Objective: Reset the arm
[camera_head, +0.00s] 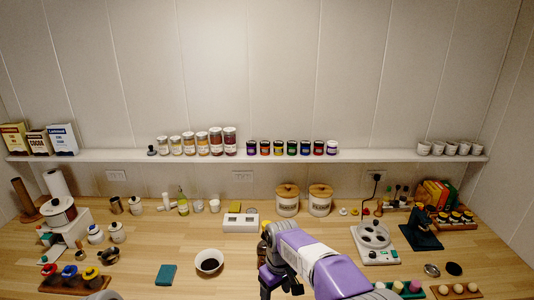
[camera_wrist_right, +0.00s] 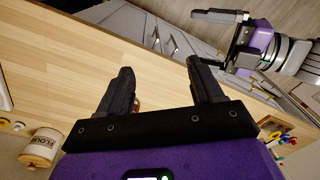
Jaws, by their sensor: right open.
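My right arm (camera_head: 325,265) reaches in from the bottom right of the head view, over the front middle of the wooden counter. Its hand is mostly hidden behind the arm there. In the right wrist view my right gripper (camera_wrist_right: 160,75) is open, its two black fingers well apart with nothing between them. My left gripper (camera_wrist_right: 215,40) shows at the top right of the right wrist view, its dark fingers apart and empty, beyond the counter edge near the drawer fronts. I cannot make out the left gripper in the head view.
A bowl of dark contents (camera_head: 209,262) and a teal block (camera_head: 166,274) sit left of the arm. A white appliance (camera_head: 375,243) stands close on its right. Lidded canisters (camera_head: 287,200) stand behind. A wall shelf (camera_head: 380,155) holds jars.

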